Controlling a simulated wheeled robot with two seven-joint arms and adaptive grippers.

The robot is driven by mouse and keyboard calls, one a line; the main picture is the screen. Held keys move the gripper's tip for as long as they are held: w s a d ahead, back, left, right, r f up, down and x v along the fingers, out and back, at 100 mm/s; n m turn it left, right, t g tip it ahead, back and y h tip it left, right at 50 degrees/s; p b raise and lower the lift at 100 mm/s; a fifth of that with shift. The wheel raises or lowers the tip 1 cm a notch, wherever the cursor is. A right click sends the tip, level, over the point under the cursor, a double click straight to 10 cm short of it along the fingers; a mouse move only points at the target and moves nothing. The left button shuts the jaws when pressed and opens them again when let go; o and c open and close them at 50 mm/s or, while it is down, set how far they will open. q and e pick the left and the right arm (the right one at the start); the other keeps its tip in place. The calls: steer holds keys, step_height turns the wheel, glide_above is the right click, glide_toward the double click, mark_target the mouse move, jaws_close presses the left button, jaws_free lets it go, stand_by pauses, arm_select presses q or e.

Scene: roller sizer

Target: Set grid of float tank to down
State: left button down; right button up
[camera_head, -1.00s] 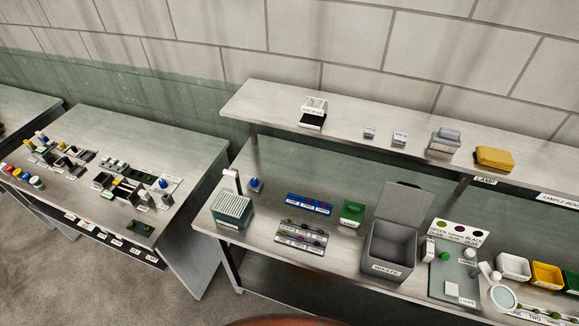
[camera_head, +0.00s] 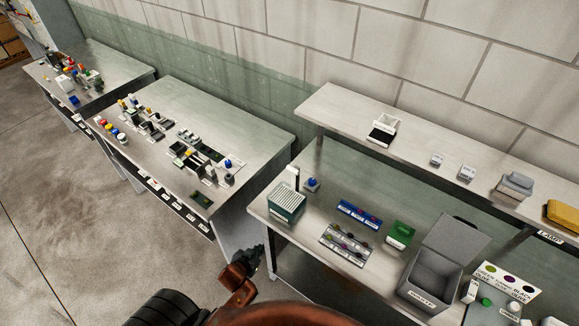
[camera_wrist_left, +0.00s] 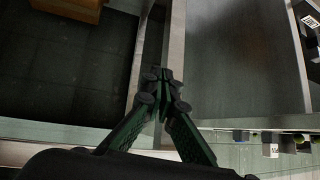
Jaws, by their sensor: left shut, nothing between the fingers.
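A green tank with a pale striped grid (camera_head: 287,198) on top, which looks like the float tank, stands at the front left corner of the right bench. A white upright post (camera_head: 293,177) rises behind it. I cannot tell the grid's height in the tank. My left gripper (camera_head: 256,252) is low, in front of the bench's left end, below and left of the tank and apart from it. In the left wrist view its green fingers (camera_wrist_left: 164,88) are together with nothing between them. The tank does not clearly show there. My right gripper is not in view.
A blue-topped bottle (camera_head: 312,184) stands beside the tank. A blue rack (camera_head: 360,214), a green box (camera_head: 400,234) and an open grey waste bin (camera_head: 433,270) are to its right. A raised shelf (camera_head: 340,107) runs behind. A gap separates the left bench (camera_head: 262,130).

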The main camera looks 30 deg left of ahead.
arm_select(q)
steer(key=w+r, duration=0.1)
steer(key=r, duration=0.3)
steer(key=w+r+t, duration=0.1)
steer(key=r, duration=0.4)
steer(key=w+a+r+t+p, duration=0.1)
steer(key=r, duration=0.3)
steer(key=shift+r+n+y, duration=0.3)
steer(key=shift+r, duration=0.05)
steer(key=w+d+r+m+t+h, duration=0.15)
steer(key=w+r+t, duration=0.25)
steer(key=r, duration=0.8)
steer(key=w+d+r+m+t+h, duration=0.1)
steer(key=w+d+r+t+h, duration=0.2)
steer(key=r, duration=0.8)
steer(key=w+f+t+p, duration=0.1)
steer(key=w+f+p, duration=0.1)
steer(key=w, duration=0.7)
steer(key=shift+w+a+f+p, duration=0.15)
steer(key=shift+f+p, duration=0.2)
steer(key=shift+p, duration=0.05)
steer(key=shift+y, duration=0.25)
